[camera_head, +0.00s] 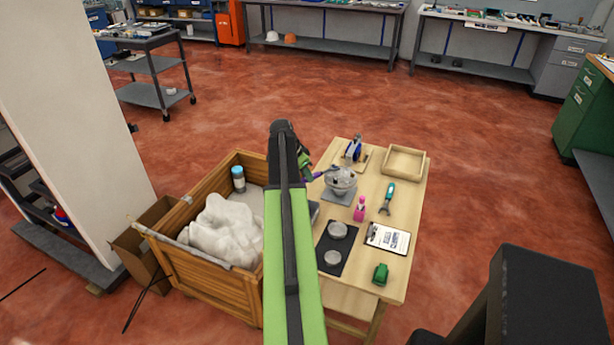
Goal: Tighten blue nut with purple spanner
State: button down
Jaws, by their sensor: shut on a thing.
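My arm reaches up the middle of the head view, and its dark upper part hides much of my gripper (311,174). The gripper is at the left edge of the wooden table, beside a grey rounded dispenser part (342,181) on a grey base plate. It is shut on a thin purple tool, which looks like the purple spanner (319,178). The tool points right, towards the dispenser part. I cannot tell whether its end touches that part. I cannot make out the blue nut for certain. A blue and white item (353,149) stands behind the dispenser part.
On the table are an empty wooden tray (404,163), a teal-handled tool (388,198), a pink bottle (360,208), a clipboard (387,239), a green item (380,274) and a black mat (333,266) with grey discs. A wooden crate (208,280) stands left of the table.

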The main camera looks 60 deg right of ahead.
jog(key=shift+w+d+m+g+y, duration=0.3)
jog(key=shift+w+d+m, duration=0.5)
jog(key=shift+w+m, duration=0.3)
jog(key=shift+s, duration=0.1)
jog(key=shift+s+a+n, duration=0.4)
jog(key=shift+s+n, duration=0.05)
jog(key=shift+n, duration=0.05)
notch_tip(320, 180, up, 4)
jog(key=p, duration=0.4)
